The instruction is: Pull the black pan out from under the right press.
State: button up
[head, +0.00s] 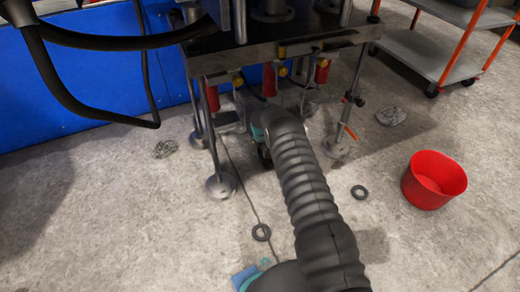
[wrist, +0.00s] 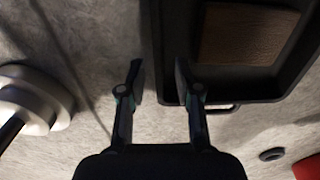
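The black pan (wrist: 165,92) shows at the upper right of the wrist view, with a brown slab (wrist: 250,35) inside and a small handle (wrist: 215,108) on its near side. My gripper (wrist: 158,78) is open, with nothing visibly held. Its right finger overlaps the pan's near left corner in the picture, and its left finger is outside the left wall. I cannot tell whether either finger touches the pan. In the head view, my arm reaches under the press (head: 250,55); the pan is hidden there and the gripper is mostly hidden.
A round press foot (head: 220,186) stands left of my arm and also shows in the wrist view (wrist: 45,98). A cart (head: 430,50) stands behind. The front left floor is clear.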

jog(key=shift+f, duration=1.1)
grip_shut()
